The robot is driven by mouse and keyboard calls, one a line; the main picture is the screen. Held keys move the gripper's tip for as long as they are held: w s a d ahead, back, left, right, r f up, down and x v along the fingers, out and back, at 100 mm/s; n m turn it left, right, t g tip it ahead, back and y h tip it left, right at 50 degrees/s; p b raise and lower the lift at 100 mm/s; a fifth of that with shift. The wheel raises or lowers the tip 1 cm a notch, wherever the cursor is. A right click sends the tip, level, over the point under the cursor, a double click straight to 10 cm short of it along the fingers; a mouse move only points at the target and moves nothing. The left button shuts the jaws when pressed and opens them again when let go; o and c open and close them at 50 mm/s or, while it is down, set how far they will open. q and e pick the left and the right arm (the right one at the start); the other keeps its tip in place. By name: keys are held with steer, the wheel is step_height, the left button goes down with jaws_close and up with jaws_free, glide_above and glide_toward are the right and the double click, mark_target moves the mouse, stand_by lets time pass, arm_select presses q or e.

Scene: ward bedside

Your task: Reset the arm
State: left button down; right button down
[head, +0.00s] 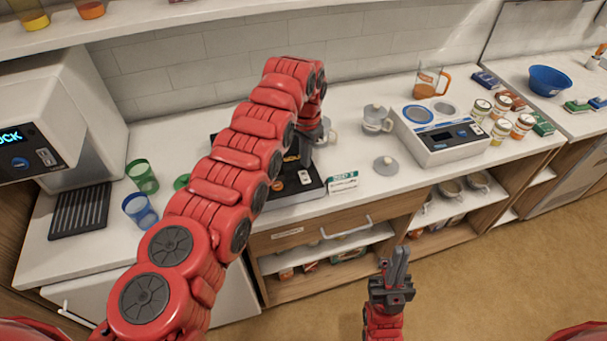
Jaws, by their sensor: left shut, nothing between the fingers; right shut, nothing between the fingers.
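My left arm reaches from the lower left across the counter and bends down at its far end. My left gripper (304,148) points down over a black device (312,190) and is partly hidden by my own arm. It is shut and seems to hold nothing. A pale pot (329,133) stands close beside it; I cannot tell whether they touch. My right gripper (397,262) is shut and empty, pointing up in front of the counter over the floor.
Green (143,177) and blue (140,211) cups stand left, near a white machine (50,100). A green-and-white card (343,186), a grey lid (385,166), a lidded pot (376,119), a white scale-like device (440,135) and several jars (501,130) stand right. Open floor lies right.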

arm_select(q)
steer(key=shift+r, duration=0.45)
